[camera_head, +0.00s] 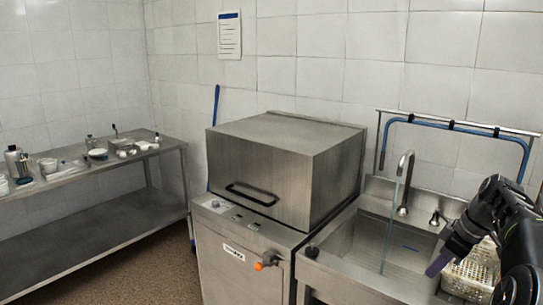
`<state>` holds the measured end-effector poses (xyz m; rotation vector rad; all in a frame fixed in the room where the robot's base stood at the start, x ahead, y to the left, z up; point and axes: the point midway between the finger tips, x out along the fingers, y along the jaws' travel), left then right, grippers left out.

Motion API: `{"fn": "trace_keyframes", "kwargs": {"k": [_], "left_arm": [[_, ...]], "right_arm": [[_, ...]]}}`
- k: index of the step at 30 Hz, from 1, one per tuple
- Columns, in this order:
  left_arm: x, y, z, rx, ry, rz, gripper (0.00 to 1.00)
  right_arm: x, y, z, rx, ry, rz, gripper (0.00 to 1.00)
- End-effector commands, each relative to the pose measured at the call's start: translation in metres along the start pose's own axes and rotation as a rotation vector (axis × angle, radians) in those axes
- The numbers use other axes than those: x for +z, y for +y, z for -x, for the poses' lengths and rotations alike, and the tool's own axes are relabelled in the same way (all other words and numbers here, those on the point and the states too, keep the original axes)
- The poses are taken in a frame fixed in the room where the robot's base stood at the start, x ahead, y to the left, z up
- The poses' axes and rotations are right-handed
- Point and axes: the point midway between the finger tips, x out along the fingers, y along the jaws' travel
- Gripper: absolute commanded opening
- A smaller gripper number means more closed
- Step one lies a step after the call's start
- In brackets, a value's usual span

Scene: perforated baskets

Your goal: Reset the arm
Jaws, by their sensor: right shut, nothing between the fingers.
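My right arm comes in from the right edge of the head view, black and bent over the sink's right end. My right gripper (438,262) is shut, with its purple-tinted tip pointing down and left beside a pale perforated basket (470,272). Nothing shows between its fingers. The arm hides part of the basket's right side. I cannot tell whether the gripper touches the basket rim. My left gripper is not in view.
The steel sink (352,250) has a curved faucet (404,180) with water running. A closed steel dishwasher hood (285,165) stands left of it. A blue hose rail (460,127) is on the wall behind. A steel shelf table (165,148) at left holds several small items.

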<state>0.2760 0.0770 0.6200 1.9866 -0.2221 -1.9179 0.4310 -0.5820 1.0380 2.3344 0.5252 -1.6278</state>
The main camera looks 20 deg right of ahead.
Motion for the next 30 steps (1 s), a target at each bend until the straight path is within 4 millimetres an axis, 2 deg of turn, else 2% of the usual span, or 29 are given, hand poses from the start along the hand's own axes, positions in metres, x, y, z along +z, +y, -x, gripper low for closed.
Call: {"fn": "trace_keyframes", "kwargs": {"k": [7,11,17,20,23,24,26,27,29,30], "left_arm": [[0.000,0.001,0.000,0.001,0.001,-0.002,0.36],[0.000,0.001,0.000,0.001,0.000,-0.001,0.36],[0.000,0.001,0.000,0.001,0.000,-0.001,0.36],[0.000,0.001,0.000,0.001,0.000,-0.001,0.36],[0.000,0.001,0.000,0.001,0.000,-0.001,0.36],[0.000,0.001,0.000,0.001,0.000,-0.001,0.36],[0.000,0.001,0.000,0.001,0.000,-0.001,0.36],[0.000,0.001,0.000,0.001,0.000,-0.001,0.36],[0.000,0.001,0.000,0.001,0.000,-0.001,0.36],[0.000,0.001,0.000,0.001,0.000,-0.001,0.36]], "right_arm": [[-0.011,-0.006,-0.043,-0.019,-0.006,-0.041,0.00],[-0.019,-0.013,-0.076,-0.034,-0.012,-0.072,0.00],[-0.033,-0.037,-0.146,-0.062,-0.031,-0.141,0.00],[-0.042,-0.060,-0.192,-0.080,-0.044,-0.184,0.00],[-0.049,-0.100,-0.251,-0.103,-0.065,-0.242,0.00],[-0.051,-0.121,-0.276,-0.113,-0.076,-0.265,0.00],[-0.051,-0.155,-0.310,-0.125,-0.092,-0.302,0.00],[-0.051,-0.179,-0.331,-0.134,-0.102,-0.326,0.00],[-0.047,-0.218,-0.360,-0.145,-0.117,-0.361,0.00],[-0.042,-0.245,-0.376,-0.153,-0.128,-0.384,0.00]]}}
